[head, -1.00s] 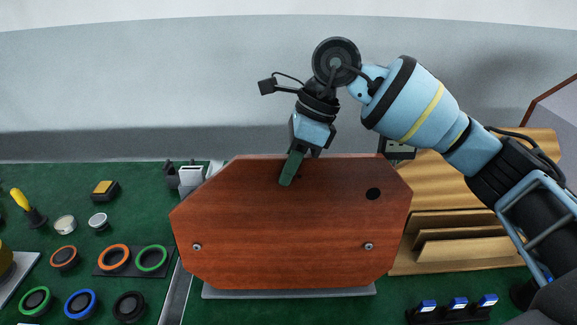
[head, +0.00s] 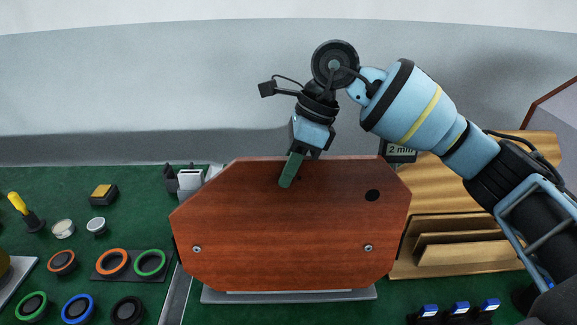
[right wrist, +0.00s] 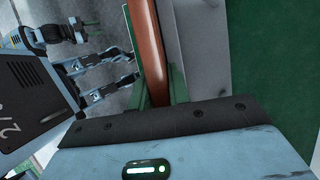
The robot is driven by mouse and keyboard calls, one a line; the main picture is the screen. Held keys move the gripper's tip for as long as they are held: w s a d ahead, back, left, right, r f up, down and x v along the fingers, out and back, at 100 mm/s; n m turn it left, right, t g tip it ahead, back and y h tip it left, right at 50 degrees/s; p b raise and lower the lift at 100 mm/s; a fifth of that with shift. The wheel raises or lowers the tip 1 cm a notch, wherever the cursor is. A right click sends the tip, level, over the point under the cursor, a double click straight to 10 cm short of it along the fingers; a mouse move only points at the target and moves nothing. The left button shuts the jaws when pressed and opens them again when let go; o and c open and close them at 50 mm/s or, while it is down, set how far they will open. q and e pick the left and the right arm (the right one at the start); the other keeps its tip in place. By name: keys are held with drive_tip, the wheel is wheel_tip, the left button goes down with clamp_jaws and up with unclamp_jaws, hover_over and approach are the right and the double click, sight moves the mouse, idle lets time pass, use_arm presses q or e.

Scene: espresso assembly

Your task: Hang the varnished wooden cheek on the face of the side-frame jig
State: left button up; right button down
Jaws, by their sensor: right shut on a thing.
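The varnished wooden cheek (head: 300,222) is a reddish-brown panel with cut corners, a dark hole at its upper right and two metal fittings low on its face. It stands upright in the middle of the head view. My right gripper (head: 290,168) is shut on its top edge. In the right wrist view the cheek (right wrist: 152,50) shows edge-on between the green fingers. The side-frame jig is mostly hidden behind the cheek; a grey base plate (head: 290,296) shows below it. I cannot tell whether the cheek touches the jig. My left gripper is not in the head view.
A wooden rack (head: 465,250) with slots stands right of the cheek. A small display reading 2 mm (head: 400,152) is behind its upper right corner. Several coloured rings (head: 112,262) and a yellow-handled tool (head: 20,204) lie at left. Blue-topped pieces (head: 460,308) sit at front right.

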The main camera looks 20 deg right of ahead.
drive_tip(key=shift+r, duration=0.15)
drive_tip(key=c, duration=1.3)
unclamp_jaws()
drive_tip(key=shift+c, duration=0.2)
drive_tip(key=shift+o, duration=0.8)
drive_tip(key=shift+f, duration=0.35)
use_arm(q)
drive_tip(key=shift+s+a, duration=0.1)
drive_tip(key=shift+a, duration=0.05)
use_arm(e)
drive_tip(key=shift+o, duration=1.3)
drive_tip(key=shift+s, duration=0.15)
drive_tip(key=shift+w+d+r, duration=0.2)
drive_tip(key=shift+r, duration=0.4)
drive_tip(key=shift+p+v, duration=0.35)
drive_tip(key=shift+v, duration=0.55)
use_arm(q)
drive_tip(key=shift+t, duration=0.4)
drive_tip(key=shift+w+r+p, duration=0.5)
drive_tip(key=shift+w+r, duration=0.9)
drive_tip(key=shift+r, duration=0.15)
use_arm(e)
drive_tip(key=shift+v, duration=2.1)
